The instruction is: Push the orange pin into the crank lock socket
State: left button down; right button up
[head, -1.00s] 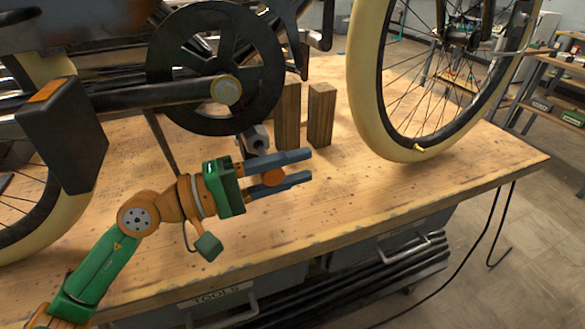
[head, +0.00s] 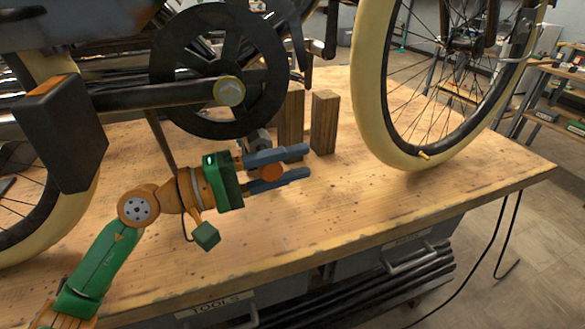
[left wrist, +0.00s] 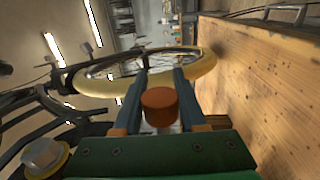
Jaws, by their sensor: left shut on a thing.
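The orange pin (head: 271,173) is held between the two blue-grey fingers of my left gripper (head: 283,164), in front of the crank. In the left wrist view the pin (left wrist: 160,107) shows as a round orange cap between the fingers (left wrist: 158,95). A grey fitting (head: 259,138) with a dark hole sits just behind the gripper under the black chainring (head: 185,70). I cannot tell for sure whether it is the crank lock socket. The pin is apart from the crank arm (head: 160,95), whose end carries a silver bolt with a yellow ring (head: 230,92). My right gripper is not in view.
Two wooden blocks (head: 323,122) stand behind the gripper on the wooden bench (head: 400,205). The cream-tyred wheel (head: 366,110) is to the right. A black pedal (head: 65,135) hangs at the left. The front right of the bench is clear.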

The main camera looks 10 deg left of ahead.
pick_arm(q)
jog(key=shift+w+a+b, duration=0.65)
jog(key=shift+w+b, duration=0.05)
jog(key=shift+w, duration=0.25)
jog(key=shift+c, duration=1.9)
grip_release()
jog(key=b+v, duration=0.4)
jog(key=v, duration=0.3)
